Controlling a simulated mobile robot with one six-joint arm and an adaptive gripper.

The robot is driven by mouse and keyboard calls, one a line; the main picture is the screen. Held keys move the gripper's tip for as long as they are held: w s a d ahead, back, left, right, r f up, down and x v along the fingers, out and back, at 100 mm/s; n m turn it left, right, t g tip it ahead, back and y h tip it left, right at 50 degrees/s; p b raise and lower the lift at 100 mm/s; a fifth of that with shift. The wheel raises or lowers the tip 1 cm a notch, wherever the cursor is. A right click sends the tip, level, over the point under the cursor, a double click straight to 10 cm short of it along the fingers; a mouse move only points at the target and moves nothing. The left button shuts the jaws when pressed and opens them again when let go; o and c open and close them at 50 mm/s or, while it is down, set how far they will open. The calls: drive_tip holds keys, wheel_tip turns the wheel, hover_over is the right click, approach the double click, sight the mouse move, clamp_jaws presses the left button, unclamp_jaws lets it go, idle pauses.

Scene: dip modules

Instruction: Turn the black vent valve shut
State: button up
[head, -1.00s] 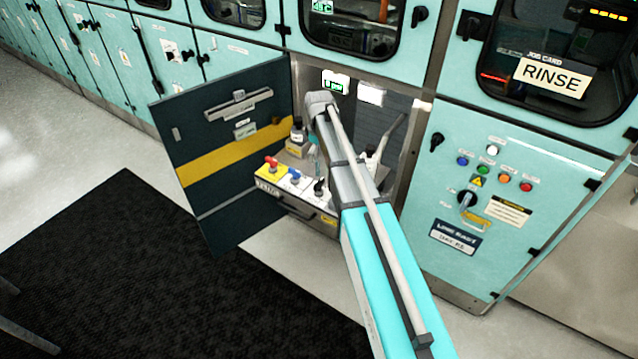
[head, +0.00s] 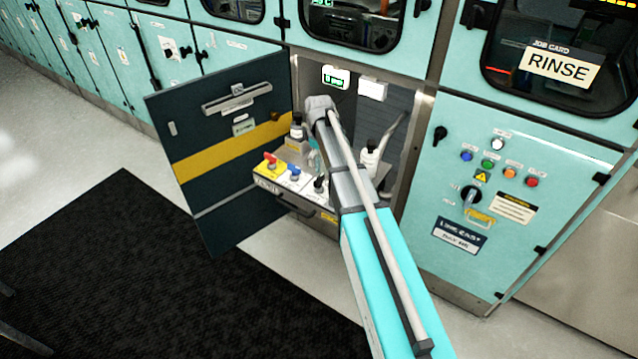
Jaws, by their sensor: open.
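The black vent valve (head: 319,184) is a small black handle on the front of a pale module in the open cabinet. It stands to the right of a blue valve (head: 294,172) and a red valve (head: 270,160) on a yellow patch.
A dark cabinet door (head: 225,195) with a yellow stripe stands open at left. A white bottle with a black cap (head: 369,158) stands right of my arm, and another bottle (head: 297,132) behind the valves. A control panel (head: 530,215) is at right. A black mat (head: 130,270) covers the floor.

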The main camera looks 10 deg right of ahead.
sight(319, 178)
drive_tip(key=shift+f+b, duration=4.5)
drive_tip(key=shift+f, duration=0.25)
drive_tip(key=c, duration=1)
drive_tip(key=shift+o, duration=0.2)
